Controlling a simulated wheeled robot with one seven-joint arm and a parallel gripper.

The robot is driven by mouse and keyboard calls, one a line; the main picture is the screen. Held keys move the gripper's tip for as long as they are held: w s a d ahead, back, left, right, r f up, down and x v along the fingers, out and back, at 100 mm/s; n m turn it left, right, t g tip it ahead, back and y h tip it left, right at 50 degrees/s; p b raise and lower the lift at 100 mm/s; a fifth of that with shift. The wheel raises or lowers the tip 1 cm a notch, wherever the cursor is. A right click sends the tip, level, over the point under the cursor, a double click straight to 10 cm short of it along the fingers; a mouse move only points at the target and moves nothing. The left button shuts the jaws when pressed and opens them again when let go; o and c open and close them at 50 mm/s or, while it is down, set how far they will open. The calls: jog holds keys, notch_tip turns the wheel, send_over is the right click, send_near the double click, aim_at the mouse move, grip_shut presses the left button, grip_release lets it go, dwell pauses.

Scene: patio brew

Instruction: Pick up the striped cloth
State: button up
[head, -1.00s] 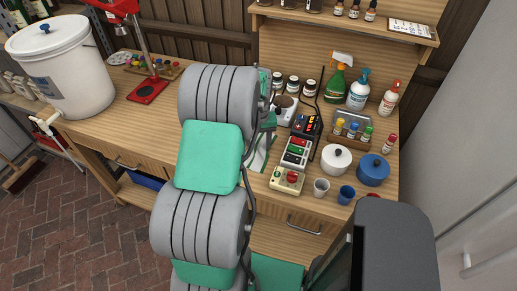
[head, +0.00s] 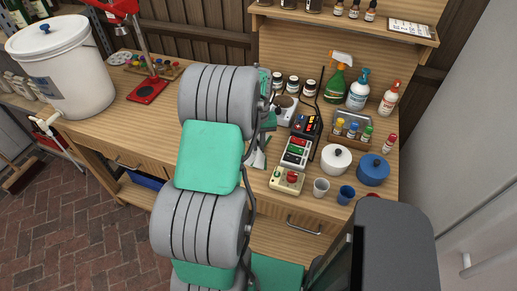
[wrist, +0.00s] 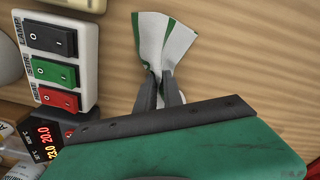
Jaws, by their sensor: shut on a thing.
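The striped cloth (wrist: 168,42) is white with green stripes. In the wrist view it is pinched into a bunch at its lower end and fans out beyond the fingertips. My gripper (wrist: 158,88) is shut on that bunched part. In the head view my arm hides most of the cloth, and only a small pale part (head: 259,158) shows beside the arm. I cannot tell how far the cloth is off the bench top.
A switch box with black, green and red rockers (wrist: 55,60) lies close left of my gripper; a red-lit display (wrist: 42,138) is below it. In the head view, a white pot (head: 336,160), blue pot (head: 373,170) and cups stand right. The bench left of my arm (head: 150,125) is largely clear.

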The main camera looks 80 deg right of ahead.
jog(key=shift+a+r, duration=0.1)
jog(key=shift+r, duration=0.05)
grip_shut()
notch_tip(320, 180, up, 12)
jog(key=p, duration=0.7)
jog(key=shift+f, duration=0.2)
jog(key=shift+w, duration=0.1)
